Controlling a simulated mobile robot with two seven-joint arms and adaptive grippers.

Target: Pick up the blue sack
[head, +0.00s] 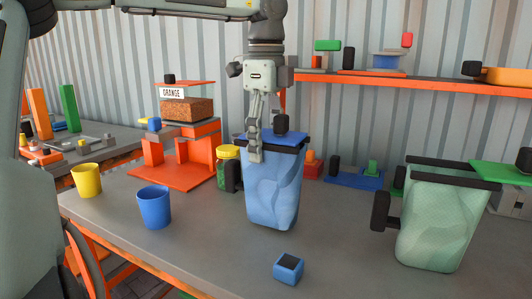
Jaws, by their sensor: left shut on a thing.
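The blue sack (273,195) is upright near the middle of the grey table, with a dark rim and a flat blue piece across its top. My left gripper (255,156) reaches down from above and is shut on the blue sack at the left part of its rim. The fingers hide a little of that rim. I cannot tell whether the sack's bottom touches the table. My right gripper is not in view.
A green sack (436,227) stands to the right. A blue cup (154,208) and a yellow cup (86,181) stand left. A green jar (228,168) and an orange stand (178,176) are behind. A shelf (420,86) runs along the wall.

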